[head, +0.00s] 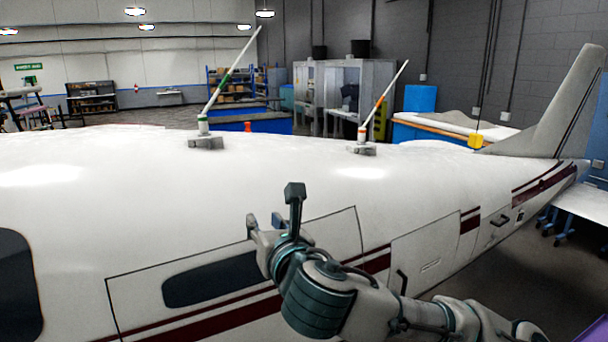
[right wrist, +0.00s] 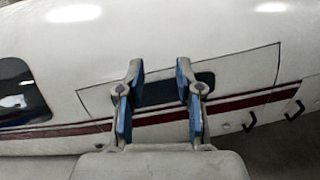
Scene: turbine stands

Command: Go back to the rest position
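My right gripper (head: 273,207) is in front of the side of a white aircraft fuselage (head: 110,205), its arm coming in from the lower right. In the right wrist view the two blue-padded fingers of the right gripper (right wrist: 160,68) stand apart with nothing between them. The gripper is open and empty. Behind it is the fuselage side with a dark window (right wrist: 160,92) and a dark red stripe. I cannot tell how far the fingers are from the surface. My left gripper is in neither view.
Two antennas stand tilted on the fuselage top: one with a green band (head: 222,85) and one with an orange band (head: 381,104). The tail fin (head: 565,105) rises at the right. Shelves and grey cabinets (head: 345,90) stand far behind. Open floor shows at the lower right.

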